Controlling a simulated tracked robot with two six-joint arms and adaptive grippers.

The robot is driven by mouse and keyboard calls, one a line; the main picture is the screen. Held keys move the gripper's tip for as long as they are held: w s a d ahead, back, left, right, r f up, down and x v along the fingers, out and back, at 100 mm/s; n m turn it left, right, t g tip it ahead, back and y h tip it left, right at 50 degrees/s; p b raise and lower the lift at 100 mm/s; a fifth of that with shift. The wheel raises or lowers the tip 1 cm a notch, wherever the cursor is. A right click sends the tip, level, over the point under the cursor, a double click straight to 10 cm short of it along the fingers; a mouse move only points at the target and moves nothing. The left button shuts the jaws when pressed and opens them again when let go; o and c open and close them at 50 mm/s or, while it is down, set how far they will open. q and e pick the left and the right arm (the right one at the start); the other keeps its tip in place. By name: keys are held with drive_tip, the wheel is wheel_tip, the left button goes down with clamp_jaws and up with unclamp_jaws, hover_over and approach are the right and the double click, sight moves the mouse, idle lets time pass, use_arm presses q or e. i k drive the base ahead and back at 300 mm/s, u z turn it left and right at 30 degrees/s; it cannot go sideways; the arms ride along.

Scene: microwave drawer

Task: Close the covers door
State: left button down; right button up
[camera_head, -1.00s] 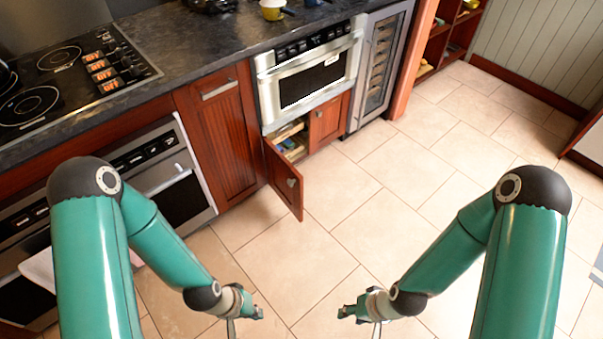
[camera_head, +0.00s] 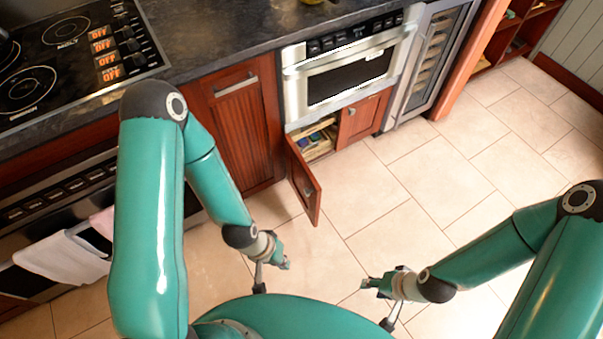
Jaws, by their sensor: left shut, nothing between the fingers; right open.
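The open wooden cabinet door (camera_head: 304,183) hangs below the microwave drawer (camera_head: 345,70), swung out over the floor, with a small handle on its face. Behind it the cabinet interior (camera_head: 318,138) shows small items. The other wooden door (camera_head: 362,118) under the microwave drawer is closed. My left gripper (camera_head: 283,263) is shut and empty, over the floor in front of the open door and apart from it. My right gripper (camera_head: 368,283) is open and empty, further right and nearer to me, also apart from the door.
A closed wooden cabinet (camera_head: 238,125) stands left of the open door. An oven with a white towel (camera_head: 62,258) is at left. A glass-door cooler (camera_head: 432,58) is at right. The tiled floor (camera_head: 440,190) is clear in the middle and right.

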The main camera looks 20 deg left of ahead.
sight(298, 184)
drive_tip(key=u, duration=0.15)
drive_tip(key=i, duration=0.55)
drive_tip(key=u, duration=0.45)
drive_tip(key=k, duration=0.5)
drive_tip(key=u, duration=0.6)
drive_tip(key=i, duration=0.6)
drive_tip(key=z, duration=0.3)
